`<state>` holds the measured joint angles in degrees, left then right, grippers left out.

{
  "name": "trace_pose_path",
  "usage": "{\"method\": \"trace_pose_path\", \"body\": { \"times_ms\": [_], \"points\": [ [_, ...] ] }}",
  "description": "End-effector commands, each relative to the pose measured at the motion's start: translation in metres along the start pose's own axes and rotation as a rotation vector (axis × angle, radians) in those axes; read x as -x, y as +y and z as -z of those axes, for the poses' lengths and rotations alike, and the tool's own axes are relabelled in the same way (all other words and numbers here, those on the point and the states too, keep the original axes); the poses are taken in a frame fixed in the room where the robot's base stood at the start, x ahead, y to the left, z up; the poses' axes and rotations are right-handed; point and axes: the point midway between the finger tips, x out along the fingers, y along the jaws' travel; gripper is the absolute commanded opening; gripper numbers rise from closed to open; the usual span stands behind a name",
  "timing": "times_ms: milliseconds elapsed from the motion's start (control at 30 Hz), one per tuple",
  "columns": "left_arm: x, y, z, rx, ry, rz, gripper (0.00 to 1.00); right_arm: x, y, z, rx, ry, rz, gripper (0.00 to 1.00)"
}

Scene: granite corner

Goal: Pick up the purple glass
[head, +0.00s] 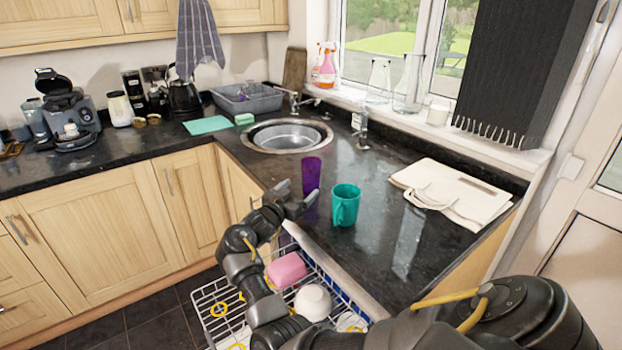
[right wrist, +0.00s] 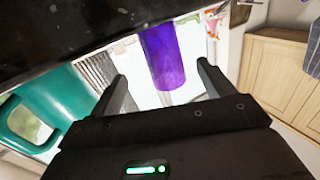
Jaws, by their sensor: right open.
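The purple glass (head: 311,174) stands upright on the dark counter, left of a teal mug (head: 345,205). My right gripper (head: 299,198) is open, low at the counter's edge just in front of and left of the glass. In the right wrist view the purple glass (right wrist: 163,55) shows between and beyond the two open fingers (right wrist: 160,72), with nothing gripped. I cannot tell whether a finger touches it. The teal mug (right wrist: 60,105) is at the left of that view, with its handle showing. My left gripper is not in view.
A dishwasher rack (head: 215,295) with a pink block (head: 286,270) and a white bowl (head: 313,302) is below the counter edge. The sink (head: 290,135) is behind the glass. A cream cloth bag (head: 455,190) lies to the right.

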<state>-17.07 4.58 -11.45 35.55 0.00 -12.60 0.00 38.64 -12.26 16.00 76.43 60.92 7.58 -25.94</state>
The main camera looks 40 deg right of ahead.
Motion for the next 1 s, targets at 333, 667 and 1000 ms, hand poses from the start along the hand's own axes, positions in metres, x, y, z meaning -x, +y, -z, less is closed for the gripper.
{"method": "trace_pose_path", "body": {
  "times_ms": [333,667,1000],
  "points": [
    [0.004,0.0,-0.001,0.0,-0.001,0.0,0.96,-0.021,-0.001,0.0,0.0,-0.001,0.002,0.81],
    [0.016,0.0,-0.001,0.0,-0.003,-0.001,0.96,-0.064,-0.004,-0.003,0.002,-0.001,0.001,0.81],
    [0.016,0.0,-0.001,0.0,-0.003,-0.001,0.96,-0.071,-0.004,-0.004,-0.001,-0.001,0.002,0.81]
  ]
}}
